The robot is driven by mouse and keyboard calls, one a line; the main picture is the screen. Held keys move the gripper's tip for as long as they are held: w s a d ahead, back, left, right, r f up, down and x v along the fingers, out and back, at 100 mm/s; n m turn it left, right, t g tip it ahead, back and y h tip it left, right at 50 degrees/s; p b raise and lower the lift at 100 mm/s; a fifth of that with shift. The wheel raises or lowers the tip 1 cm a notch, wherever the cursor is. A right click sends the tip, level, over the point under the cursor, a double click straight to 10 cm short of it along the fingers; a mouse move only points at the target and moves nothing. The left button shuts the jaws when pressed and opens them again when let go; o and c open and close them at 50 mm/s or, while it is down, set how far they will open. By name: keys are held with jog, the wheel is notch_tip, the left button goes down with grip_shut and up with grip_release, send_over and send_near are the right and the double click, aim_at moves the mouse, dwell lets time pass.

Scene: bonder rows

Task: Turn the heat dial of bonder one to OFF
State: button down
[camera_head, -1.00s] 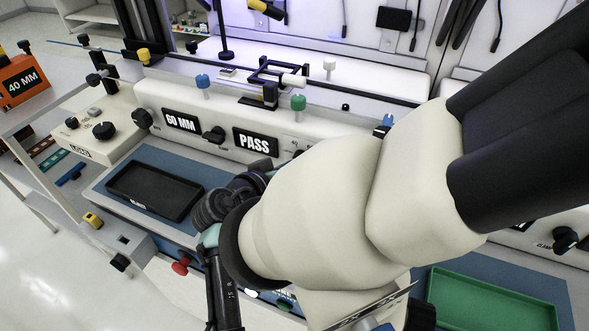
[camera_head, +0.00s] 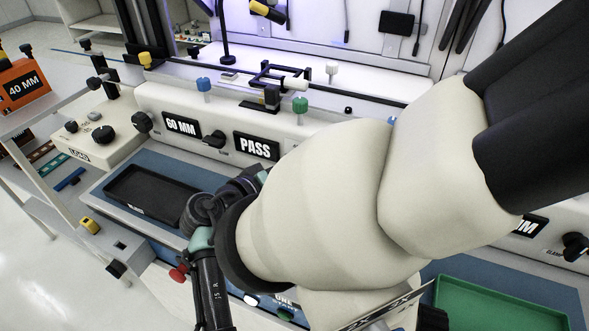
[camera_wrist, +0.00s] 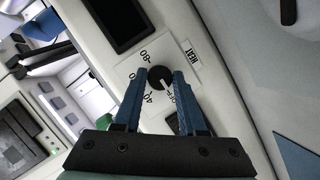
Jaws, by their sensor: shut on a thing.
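The heat dial (camera_wrist: 158,73) is a small round black knob on a white square plate marked HEAT, with 80, 60, 40 and a partly covered OFF around it. A pale pointer mark on the dial faces the lower right, toward the OFF lettering. My gripper (camera_wrist: 160,84) has its two blue fingers on either side of the dial and is shut on it. In the head view my arm covers the dial and my gripper. Bonder one's long white body (camera_head: 165,102) shows there, with its 60 MM and PASS displays.
A black tray (camera_head: 112,207) lies on the blue mat in front of the bonder. A green tray (camera_head: 440,297) is at lower right. A red knob (camera_head: 178,272) is on the front edge. Blue and green knobs stand along the bonder's top. A dark display (camera_wrist: 118,22) is near the dial.

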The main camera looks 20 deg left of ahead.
jog(key=shift+c, duration=2.4)
grip_release()
jog(key=v, duration=1.3)
